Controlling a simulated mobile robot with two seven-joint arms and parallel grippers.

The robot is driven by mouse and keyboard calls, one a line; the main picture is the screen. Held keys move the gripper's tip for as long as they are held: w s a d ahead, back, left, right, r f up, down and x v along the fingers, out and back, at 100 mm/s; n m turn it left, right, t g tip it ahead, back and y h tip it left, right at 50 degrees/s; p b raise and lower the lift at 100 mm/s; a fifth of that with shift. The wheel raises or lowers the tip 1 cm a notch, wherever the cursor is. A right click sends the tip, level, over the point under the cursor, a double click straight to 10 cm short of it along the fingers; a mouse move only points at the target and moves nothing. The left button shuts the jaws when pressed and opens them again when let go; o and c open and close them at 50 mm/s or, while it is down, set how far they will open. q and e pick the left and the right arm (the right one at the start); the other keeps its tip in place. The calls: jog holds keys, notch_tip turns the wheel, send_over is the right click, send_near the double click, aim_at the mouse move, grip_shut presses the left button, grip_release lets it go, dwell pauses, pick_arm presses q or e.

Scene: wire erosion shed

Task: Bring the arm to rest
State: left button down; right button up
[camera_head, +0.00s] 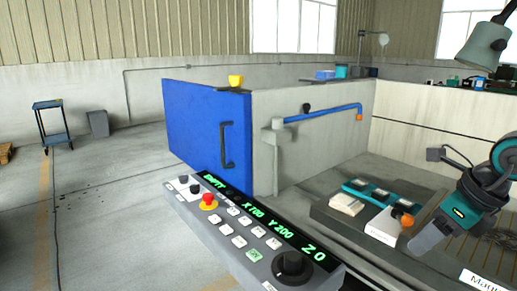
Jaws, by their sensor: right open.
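My right arm comes in from the right edge, dark with teal bands. Its gripper (424,243) points down and to the left over the machine's work area, with its grey end beside a white block. The jaws are open, and I see nothing held between them. I cannot tell whether the gripper touches the surface below. My left gripper is not in view.
A control panel (240,232) with a red stop button (208,202) stands in front. Behind it is a blue door (207,127) with a dark handle. A white block (384,228) with an orange knob (403,218) lies close to the gripper. The floor at left is open around a blue trolley (52,128).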

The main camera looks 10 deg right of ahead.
jog(key=w+a+f+m+t+y+p, duration=0.1)
jog(key=a+f+m+t+y+p, duration=0.2)
jog(key=a+m+y, duration=0.9)
jog(key=a+f+m+t+h, duration=0.4)
jog(key=f+m+t+h, duration=0.65)
jog(key=m, duration=0.75)
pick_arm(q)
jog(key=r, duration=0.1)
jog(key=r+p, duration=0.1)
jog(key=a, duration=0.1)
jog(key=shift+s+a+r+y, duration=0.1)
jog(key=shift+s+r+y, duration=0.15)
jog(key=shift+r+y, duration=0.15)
pick_arm(e)
jog(key=s+a+f+m+g, duration=0.2)
jog(key=s+f+m+g, duration=0.1)
jog(key=f, duration=0.3)
jog(key=s+a+f+m+g+h, duration=0.1)
jog(key=s+a+f+m+g, duration=0.1)
jog(key=s+f+m+g, duration=0.2)
notch_tip(320, 180, down, 4)
jog(key=shift+s+a+r+m, duration=0.2)
jog(key=shift+s+a+m, duration=0.3)
jog(key=shift+s, duration=0.65)
jog(key=shift+d+h, duration=0.15)
jog(key=shift+h, duration=0.2)
